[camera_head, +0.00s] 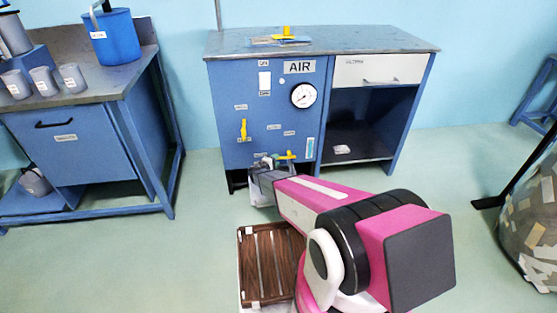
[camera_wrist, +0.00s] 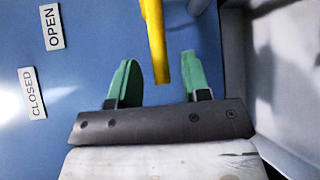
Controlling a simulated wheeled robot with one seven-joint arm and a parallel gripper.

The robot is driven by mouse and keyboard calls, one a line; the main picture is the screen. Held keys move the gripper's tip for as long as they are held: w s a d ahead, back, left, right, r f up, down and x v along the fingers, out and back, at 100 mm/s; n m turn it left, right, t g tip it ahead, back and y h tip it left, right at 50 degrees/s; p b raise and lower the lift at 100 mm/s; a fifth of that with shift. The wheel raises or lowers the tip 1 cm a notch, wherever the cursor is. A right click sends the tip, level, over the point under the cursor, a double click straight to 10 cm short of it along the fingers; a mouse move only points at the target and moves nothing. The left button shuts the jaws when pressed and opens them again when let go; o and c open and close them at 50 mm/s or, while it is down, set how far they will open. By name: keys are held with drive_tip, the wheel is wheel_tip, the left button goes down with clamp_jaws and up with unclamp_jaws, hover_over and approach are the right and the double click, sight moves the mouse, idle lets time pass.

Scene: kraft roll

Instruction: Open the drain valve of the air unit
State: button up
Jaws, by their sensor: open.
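The air unit (camera_head: 228,95) is a blue cabinet front with an AIR sign and a round gauge. A yellow lever (camera_head: 287,156) sits low on its front, lying about level; its small label is unreadable, so I cannot confirm it is the drain valve. My gripper (camera_head: 264,165) is close to this lever. In the wrist view, a yellow lever (camera_wrist: 154,40) comes down from the top edge, its free end between my open green fingers (camera_wrist: 161,78), with a gap on each side. OPEN (camera_wrist: 52,27) and CLOSED (camera_wrist: 32,92) labels are on the blue panel to the left.
Another yellow lever (camera_head: 243,129) stands upright on the panel's left, and a yellow-handled item (camera_head: 286,33) lies on top. A grey surface (camera_wrist: 280,80) is close on the wrist view's right. A brown slatted rack (camera_head: 268,262) is on the floor beside my arm.

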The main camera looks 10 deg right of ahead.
drive_tip(key=shift+x, duration=1.4)
clamp_jaws()
drive_tip(key=shift+s, duration=0.1)
drive_tip(key=shift+r, duration=0.15)
drive_tip(key=shift+d+r+m+g+y, duration=0.1)
drive_tip(key=shift+r+m+g+y, duration=0.4)
drive_tip(key=shift+r+m+y, duration=0.3)
drive_tip(key=shift+d+r+m+g+y, duration=0.25)
drive_tip(key=shift+r+m+y, duration=0.25)
drive_tip(key=shift+y, duration=0.2)
drive_tip(key=shift+d+r+m+g+y, duration=0.15)
drive_tip(key=shift+r+m+g+y, duration=0.1)
drive_tip(key=shift+r+m+y, duration=0.35)
drive_tip(key=shift+f, duration=0.15)
